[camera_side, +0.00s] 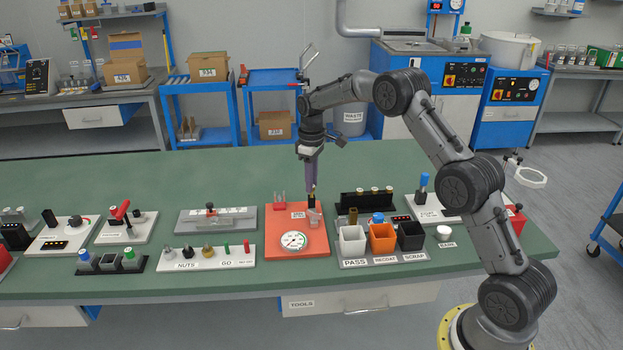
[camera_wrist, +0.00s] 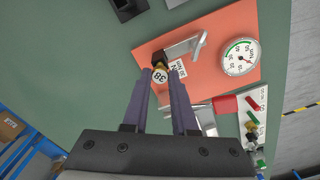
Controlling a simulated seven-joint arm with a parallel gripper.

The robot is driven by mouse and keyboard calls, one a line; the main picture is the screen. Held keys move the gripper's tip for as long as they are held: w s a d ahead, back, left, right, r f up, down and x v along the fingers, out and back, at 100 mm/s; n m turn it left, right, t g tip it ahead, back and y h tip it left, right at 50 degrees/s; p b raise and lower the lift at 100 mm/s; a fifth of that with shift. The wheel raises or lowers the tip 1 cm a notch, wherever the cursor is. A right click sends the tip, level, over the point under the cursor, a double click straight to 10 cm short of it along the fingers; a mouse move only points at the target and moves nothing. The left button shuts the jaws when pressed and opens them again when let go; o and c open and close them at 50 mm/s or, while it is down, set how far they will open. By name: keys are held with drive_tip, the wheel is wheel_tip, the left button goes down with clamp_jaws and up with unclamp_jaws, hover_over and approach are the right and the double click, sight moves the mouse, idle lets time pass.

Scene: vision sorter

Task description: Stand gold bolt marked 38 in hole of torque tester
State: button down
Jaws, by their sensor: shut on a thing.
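The torque tester is an orange plate (camera_side: 283,246) with a round dial (camera_side: 292,241); it also shows in the wrist view (camera_wrist: 215,80). My gripper (camera_side: 311,190) points down over the plate's back right part. In the wrist view, its purple fingers (camera_wrist: 162,73) are shut on the gold bolt (camera_wrist: 160,75), whose round white top reads 38. Beyond the bolt, a small black part and a grey metal block (camera_wrist: 182,47) show on the plate. The fingers and bolt top hide the hole, so I cannot tell whether the bolt's lower end is in it.
Right of the tester stand white, orange and black bins (camera_side: 382,238) marked PASS, RECOAT and SCRAP, with a black rack (camera_side: 367,200) behind. A white tray (camera_side: 207,257) of nuts and gauges lies to the left. The green table behind is clear.

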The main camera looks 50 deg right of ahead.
drive_tip(key=shift+f, duration=0.45)
drive_tip(key=shift+c, duration=1.1)
unclamp_jaws()
drive_tip(key=shift+r, duration=4.05)
drive_tip(key=shift+a, duration=0.1)
